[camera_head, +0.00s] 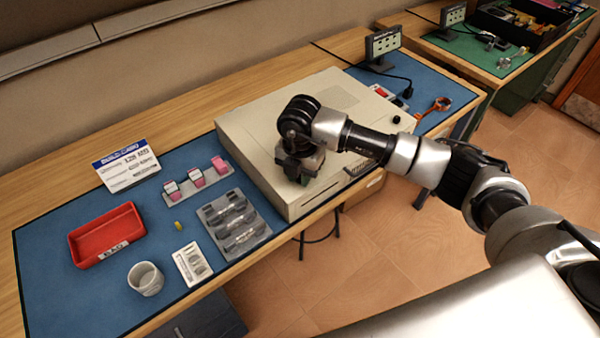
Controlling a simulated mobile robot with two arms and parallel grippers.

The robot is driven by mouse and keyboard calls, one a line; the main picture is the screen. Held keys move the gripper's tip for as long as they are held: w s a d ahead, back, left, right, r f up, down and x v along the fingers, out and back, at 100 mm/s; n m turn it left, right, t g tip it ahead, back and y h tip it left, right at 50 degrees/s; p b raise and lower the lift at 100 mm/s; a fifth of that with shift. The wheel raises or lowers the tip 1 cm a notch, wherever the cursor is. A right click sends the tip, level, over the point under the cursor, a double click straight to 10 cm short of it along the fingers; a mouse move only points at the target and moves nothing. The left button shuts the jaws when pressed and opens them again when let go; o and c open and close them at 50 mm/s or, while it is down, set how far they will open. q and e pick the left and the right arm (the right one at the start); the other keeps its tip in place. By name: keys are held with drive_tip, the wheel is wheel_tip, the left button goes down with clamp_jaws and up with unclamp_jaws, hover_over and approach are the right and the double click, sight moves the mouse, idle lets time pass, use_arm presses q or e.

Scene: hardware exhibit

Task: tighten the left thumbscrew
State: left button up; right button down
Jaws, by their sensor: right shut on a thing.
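A beige computer case (258,120) lies flat on the blue mat in the middle of the bench. My right gripper (303,178) points down at the case's near side, left of the slotted part of that side. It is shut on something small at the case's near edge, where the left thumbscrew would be. The gripper body hides the fingertips and the thumbscrew itself, so how far the screw is in cannot be seen. My left gripper is out of view.
On the left of the mat are a red tray (104,232), a white cup (146,279), a grey tray with dark parts (262,235), a small-tool card (193,264), pink-labelled items (196,176) and a build card (126,166). A small display (383,42) and an orange-handled tool (441,104) are right of the case.

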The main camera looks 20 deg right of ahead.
drive_tip(key=shift+w, duration=0.1)
idle(0.3)
drive_tip(key=c, duration=1)
unclamp_jaws()
drive_tip(key=shift+r, duration=0.1)
wheel_tip(320, 180, up, 11)
drive_tip(key=b, duration=0.1)
drive_tip(key=shift+b, duration=0.35)
drive_tip(key=shift+f, duration=0.2)
